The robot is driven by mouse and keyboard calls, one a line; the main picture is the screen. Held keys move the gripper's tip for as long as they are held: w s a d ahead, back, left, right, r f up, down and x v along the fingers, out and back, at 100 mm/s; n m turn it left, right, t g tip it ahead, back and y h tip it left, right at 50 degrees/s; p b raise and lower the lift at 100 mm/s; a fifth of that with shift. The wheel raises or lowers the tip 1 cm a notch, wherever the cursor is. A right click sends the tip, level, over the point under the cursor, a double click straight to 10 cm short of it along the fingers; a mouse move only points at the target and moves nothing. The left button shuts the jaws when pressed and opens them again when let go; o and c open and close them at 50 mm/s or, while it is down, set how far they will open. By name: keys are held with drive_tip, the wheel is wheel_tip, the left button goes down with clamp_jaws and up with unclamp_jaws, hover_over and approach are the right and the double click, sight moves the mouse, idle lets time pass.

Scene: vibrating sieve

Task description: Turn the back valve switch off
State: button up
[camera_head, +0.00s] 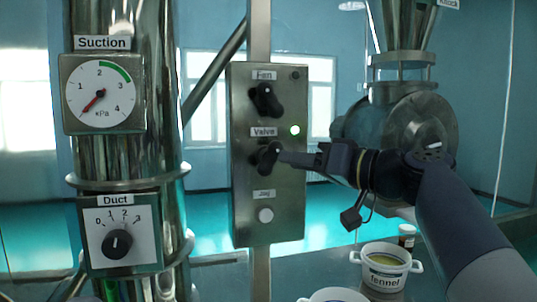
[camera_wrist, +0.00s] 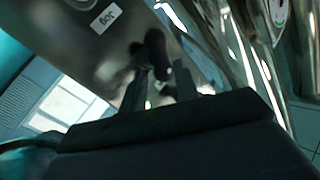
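The black valve switch (camera_head: 267,157) sits under the "Valve" label on a grey metal panel (camera_head: 240,205). Its handle is tilted, and a green lamp (camera_head: 295,130) beside it is lit. My gripper (camera_head: 287,157) reaches in from the right, its fingertips at the right side of this switch. In the wrist view my gripper (camera_wrist: 160,84) has its two fingers apart, with the dark switch (camera_wrist: 155,45) at their tips. Whether the fingers touch the switch I cannot tell.
A black fan switch (camera_head: 265,99) is just above, and a pale jog button (camera_head: 265,215) below. A steel duct with a suction gauge (camera_head: 100,93) and duct dial (camera_head: 118,244) stands left. A white pot labelled "fennel" (camera_head: 385,270) stands below my arm.

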sight(270, 158)
drive_tip(key=p+x, duration=0.1)
drive_tip(key=x, duration=0.5)
drive_tip(key=shift+w+a, duration=0.2)
drive_tip(key=shift+c, duration=0.4)
clamp_jaws()
